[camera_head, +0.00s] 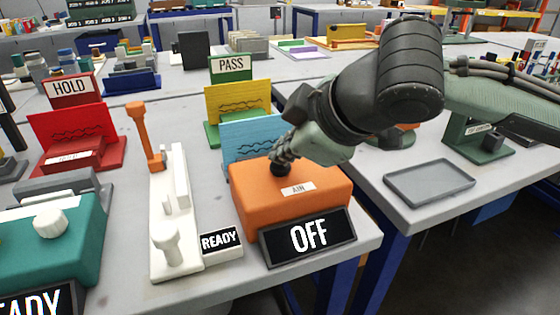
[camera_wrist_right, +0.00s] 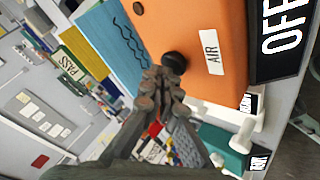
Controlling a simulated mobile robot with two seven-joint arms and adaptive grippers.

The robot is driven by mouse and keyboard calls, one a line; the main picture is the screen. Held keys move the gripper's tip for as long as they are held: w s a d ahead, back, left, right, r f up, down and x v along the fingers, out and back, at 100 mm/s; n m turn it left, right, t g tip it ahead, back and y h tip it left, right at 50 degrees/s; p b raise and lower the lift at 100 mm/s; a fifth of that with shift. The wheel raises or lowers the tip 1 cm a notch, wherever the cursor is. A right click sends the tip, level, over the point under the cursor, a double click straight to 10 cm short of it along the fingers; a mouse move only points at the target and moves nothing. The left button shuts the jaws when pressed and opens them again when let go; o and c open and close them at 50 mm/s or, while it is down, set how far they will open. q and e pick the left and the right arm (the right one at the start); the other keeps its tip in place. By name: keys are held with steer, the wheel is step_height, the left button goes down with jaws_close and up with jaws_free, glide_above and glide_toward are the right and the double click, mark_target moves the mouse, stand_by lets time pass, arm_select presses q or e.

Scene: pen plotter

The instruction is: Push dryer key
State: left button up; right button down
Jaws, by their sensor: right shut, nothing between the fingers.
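The dryer is an orange box labelled AIR (camera_head: 248,207) near the front edge of the table; it also shows in the right wrist view (camera_wrist_right: 205,30). Its round black key (camera_head: 281,170) stands on the top face and shows clearly in the wrist view (camera_wrist_right: 175,62). A black display (camera_head: 309,237) in front of the box reads OFF. My right gripper (camera_head: 284,156) is shut and empty, its fingertips right at the key; in the wrist view the fingertips (camera_wrist_right: 161,82) lie beside it. I cannot tell whether they touch it. My left gripper is not in view.
A white device (camera_head: 172,225) with an orange lever and a READY display (camera_head: 221,241) stands left of the box. Blue and yellow cards with a PASS sign (camera_head: 231,65) stand behind it. A grey tray (camera_head: 430,182) lies on the right table.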

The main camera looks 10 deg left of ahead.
mark_target(283, 166)
steer(key=shift+f, duration=0.45)
stand_by(0.4)
steer(key=shift+r+p, duration=0.35)
steer(key=shift+p, duration=0.25)
step_height(283, 166, up, 5)
steer(key=p, duration=0.4)
steer(key=shift+w, duration=0.1)
steer(key=shift+r+p, duration=0.4)
steer(key=shift+r, duration=0.3)
